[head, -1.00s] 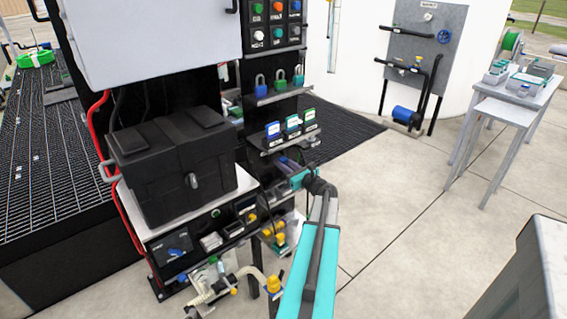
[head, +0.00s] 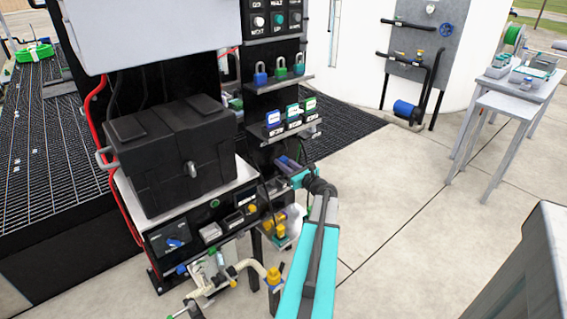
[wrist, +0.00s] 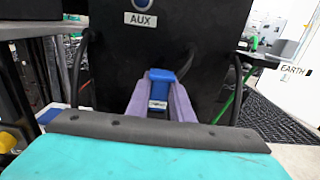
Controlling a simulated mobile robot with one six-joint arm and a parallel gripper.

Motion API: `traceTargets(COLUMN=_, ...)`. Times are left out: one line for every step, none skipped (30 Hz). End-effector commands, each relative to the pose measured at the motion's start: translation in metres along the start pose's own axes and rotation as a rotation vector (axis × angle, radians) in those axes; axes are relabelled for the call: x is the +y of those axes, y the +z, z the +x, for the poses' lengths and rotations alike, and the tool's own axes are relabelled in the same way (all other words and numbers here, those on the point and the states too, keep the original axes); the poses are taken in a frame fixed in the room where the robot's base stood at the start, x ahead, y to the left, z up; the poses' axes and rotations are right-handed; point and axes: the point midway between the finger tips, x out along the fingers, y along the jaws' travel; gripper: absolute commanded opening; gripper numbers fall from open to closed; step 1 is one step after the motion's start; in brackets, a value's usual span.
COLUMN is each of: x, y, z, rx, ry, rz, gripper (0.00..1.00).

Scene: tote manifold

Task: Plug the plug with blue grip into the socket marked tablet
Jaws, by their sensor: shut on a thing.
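In the wrist view my gripper (wrist: 162,98) has its purple fingers closed on the blue grip of a plug (wrist: 158,76). The plug is in front of a black panel, and the far end of the plug is hidden, so I cannot tell whether it touches anything. A round blue-centred fitting (wrist: 142,4) sits above the label AUX (wrist: 141,19) on that panel. In the head view my gripper (head: 283,162) is low beside the black rack, and the plug is not clear there. No label reading tablet is legible in either view.
Dark cables (wrist: 237,85) hang beside the panel. An EARTH label (wrist: 293,70) is at the right. In the head view, a shelf with padlocks (head: 280,82) and one with small labelled blocks (head: 293,127) are above my gripper. A black box (head: 175,150) is left; open floor is right.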

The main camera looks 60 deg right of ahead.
Motion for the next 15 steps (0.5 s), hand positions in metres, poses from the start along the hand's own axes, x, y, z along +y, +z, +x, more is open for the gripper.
traceTargets(x=0.000, y=-0.004, z=0.000, rx=0.000, ry=0.000, rz=0.000, gripper=0.00)
traceTargets(x=0.000, y=-0.005, z=0.000, rx=0.000, ry=0.000, rz=0.000, gripper=0.00)
traceTargets(x=0.000, y=-0.007, z=0.000, rx=0.000, ry=0.000, rz=0.000, gripper=0.00)
traceTargets(x=0.000, y=-0.009, z=0.000, rx=0.000, ry=0.000, rz=0.000, gripper=0.00)
traceTargets(x=0.000, y=-0.010, z=0.000, rx=-0.001, ry=0.000, rz=0.000, gripper=0.00)
traceTargets(x=0.000, y=-0.012, z=0.000, rx=-0.001, ry=0.000, rz=0.000, gripper=0.00)
traceTargets(x=0.000, y=-0.013, z=0.000, rx=-0.001, ry=0.000, rz=0.000, gripper=0.00)
traceTargets(x=-0.001, y=-0.014, z=0.000, rx=-0.001, ry=-0.001, rz=0.000, gripper=0.00)
traceTargets(x=-0.001, y=-0.016, z=0.000, rx=-0.001, ry=-0.001, rz=0.000, gripper=0.00)
traceTargets(x=-0.001, y=-0.017, z=0.000, rx=-0.001, ry=-0.001, rz=0.000, gripper=0.00)
traceTargets(x=-0.001, y=-0.019, z=0.000, rx=-0.001, ry=-0.001, rz=0.000, gripper=0.00)
traceTargets(x=-0.001, y=-0.021, z=0.000, rx=-0.001, ry=-0.001, rz=0.000, gripper=0.00)
traceTargets(x=-0.001, y=-0.022, z=0.000, rx=-0.001, ry=-0.001, rz=0.000, gripper=0.00)
traceTargets(x=-0.001, y=-0.023, z=0.000, rx=-0.001, ry=-0.001, rz=0.000, gripper=0.00)
traceTargets(x=-0.001, y=-0.025, z=0.000, rx=-0.001, ry=-0.001, rz=0.000, gripper=0.00)
